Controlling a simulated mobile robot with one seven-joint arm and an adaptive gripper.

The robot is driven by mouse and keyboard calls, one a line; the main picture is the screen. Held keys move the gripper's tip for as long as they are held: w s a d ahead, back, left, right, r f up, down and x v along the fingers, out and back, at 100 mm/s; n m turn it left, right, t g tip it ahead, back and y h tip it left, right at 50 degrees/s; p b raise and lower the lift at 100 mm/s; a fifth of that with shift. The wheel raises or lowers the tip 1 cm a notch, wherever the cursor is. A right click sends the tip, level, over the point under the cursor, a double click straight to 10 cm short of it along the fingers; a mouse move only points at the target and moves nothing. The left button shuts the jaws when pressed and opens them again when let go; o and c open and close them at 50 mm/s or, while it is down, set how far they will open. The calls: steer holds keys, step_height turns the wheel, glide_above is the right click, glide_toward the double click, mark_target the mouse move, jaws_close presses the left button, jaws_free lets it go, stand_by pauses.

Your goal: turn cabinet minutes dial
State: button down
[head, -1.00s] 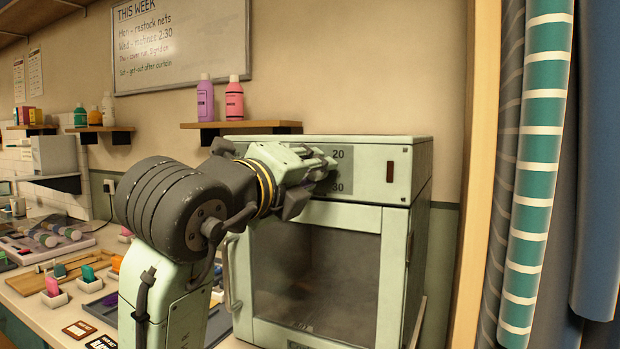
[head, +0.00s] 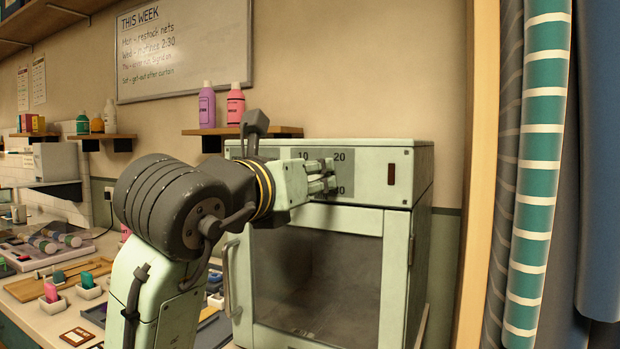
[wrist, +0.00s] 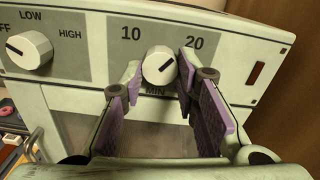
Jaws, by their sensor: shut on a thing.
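The minutes dial (wrist: 158,67) is a pale round knob with a dark pointer line, on the cabinet's grey panel between the printed 10 and 20, above the word MIN. Its line slants toward the upper right, on the 20 side. My gripper (wrist: 160,70) has one purple-padded finger on each side of the dial and is shut on it near the fingertips. In the head view my gripper (head: 327,177) reaches the panel from the left and hides the dial. The pale green cabinet (head: 400,290) stands on the counter, with its glass door closed.
A second dial (wrist: 29,50), marked LOW and HIGH, sits left on the same panel, its line toward OFF. A shelf (head: 290,132) with purple and pink bottles is above the cabinet. Small items crowd the counter at left. A striped curtain roll (head: 540,170) hangs at right.

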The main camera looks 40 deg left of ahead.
steer(key=shift+m, duration=0.6)
steer(key=c, duration=1.2)
jaws_free()
steer(key=shift+c, duration=0.2)
steer(key=v, duration=1.2)
